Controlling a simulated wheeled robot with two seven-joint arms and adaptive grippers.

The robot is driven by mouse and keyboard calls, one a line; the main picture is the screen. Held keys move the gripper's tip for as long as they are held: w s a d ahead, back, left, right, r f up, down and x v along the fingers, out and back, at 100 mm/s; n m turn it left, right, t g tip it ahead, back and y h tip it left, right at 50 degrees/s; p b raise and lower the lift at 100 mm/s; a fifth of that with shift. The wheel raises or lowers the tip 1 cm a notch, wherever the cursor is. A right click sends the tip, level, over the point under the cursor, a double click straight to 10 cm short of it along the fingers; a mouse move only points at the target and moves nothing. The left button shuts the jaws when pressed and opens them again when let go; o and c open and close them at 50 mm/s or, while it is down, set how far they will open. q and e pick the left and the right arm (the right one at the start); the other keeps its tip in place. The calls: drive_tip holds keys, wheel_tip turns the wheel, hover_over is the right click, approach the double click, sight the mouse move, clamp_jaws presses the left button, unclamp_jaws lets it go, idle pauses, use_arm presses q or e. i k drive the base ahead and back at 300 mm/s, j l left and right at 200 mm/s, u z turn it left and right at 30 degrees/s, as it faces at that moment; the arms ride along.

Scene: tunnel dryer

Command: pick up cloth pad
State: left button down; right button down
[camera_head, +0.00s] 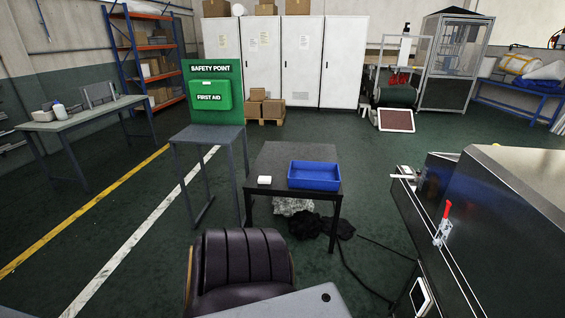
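A small white block-like item (264,180), which may be the cloth pad, lies on the left part of a low black table (270,158). It is beside a blue tray (314,187) on the same table, with a small gap between them. The item is too small to tell its material. Neither of my grippers shows in the head view.
A dark chair (245,262) stands in front of the black table. A metal machine (460,245) with a red-handled clamp (444,222) fills the right. Dark cloth-like heaps (320,225) and a cable lie on the floor. A first-aid stand (207,134) is left of the table.

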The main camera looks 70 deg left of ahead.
sight(262, 179)
drive_tip(key=u, duration=2.6)
